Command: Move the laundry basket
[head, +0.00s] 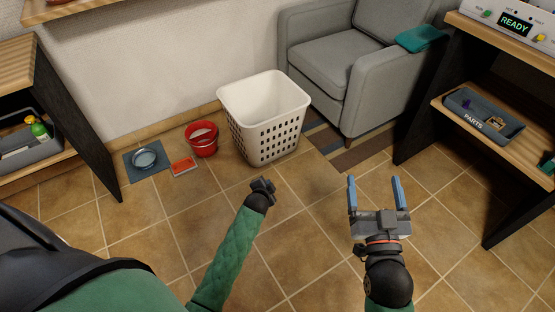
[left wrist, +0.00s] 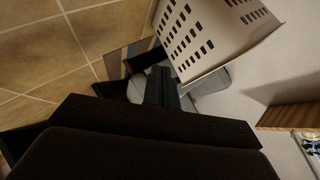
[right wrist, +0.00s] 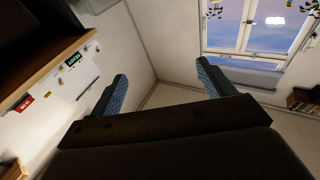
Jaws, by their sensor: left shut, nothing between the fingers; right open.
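The white laundry basket (head: 262,118), with slotted sides and an open top, stands upright on the tiled floor in front of the armchair. It looks empty. My left gripper (head: 263,186) is shut and empty, in front of the basket and apart from it in the head view. The left wrist view shows the slotted basket side (left wrist: 205,32) close by the shut fingers (left wrist: 162,85). My right gripper (head: 376,190) is open and empty, to the right of the basket, with blue finger pads. Its open fingers (right wrist: 165,95) also show in the right wrist view, where no basket is visible.
A red bucket (head: 201,139), a red box (head: 183,166) and a bowl on a mat (head: 146,159) sit left of the basket. A grey armchair (head: 355,75) stands behind right. Shelves (head: 497,128) stand right. Floor in front is clear.

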